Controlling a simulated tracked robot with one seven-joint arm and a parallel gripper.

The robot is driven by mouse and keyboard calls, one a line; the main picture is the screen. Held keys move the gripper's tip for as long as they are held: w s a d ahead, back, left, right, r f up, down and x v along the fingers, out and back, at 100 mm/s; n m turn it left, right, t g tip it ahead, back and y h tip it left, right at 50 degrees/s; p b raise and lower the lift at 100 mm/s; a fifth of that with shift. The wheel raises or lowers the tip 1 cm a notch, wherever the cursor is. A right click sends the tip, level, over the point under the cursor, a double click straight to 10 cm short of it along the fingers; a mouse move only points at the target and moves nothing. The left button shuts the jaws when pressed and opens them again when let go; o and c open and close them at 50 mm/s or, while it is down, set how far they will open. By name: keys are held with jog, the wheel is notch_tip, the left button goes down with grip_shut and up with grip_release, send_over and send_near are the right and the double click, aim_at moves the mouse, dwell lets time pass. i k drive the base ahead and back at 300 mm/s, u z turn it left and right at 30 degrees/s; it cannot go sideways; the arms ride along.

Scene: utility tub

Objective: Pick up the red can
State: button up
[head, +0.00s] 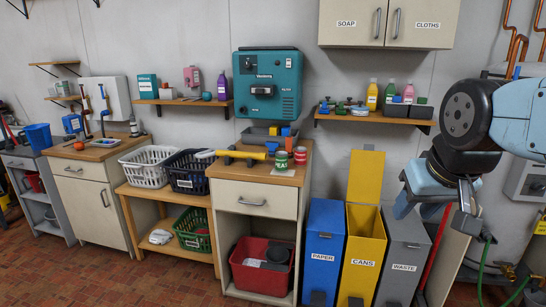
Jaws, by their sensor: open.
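Two small cans stand side by side near the front right of the wooden-topped cabinet, below the teal wall unit. My gripper (436,205) hangs at the right, in front of the waste bin and wall. It is open and empty, well to the right of the cans and apart from them.
Blue (325,245), yellow (364,245) and grey (404,250) bins stand between cabinet and arm; the yellow lid is raised. A shelf (375,119) juts out above.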

aim_at(300, 152)
jog(key=u, duration=0.5)
jog(key=i, duration=1.95)
jog(key=z, duration=0.85)
jog(key=k, duration=0.9)
jog(key=z, duration=0.15)
jog(key=i, duration=0.95)
jog(key=u, duration=0.1)
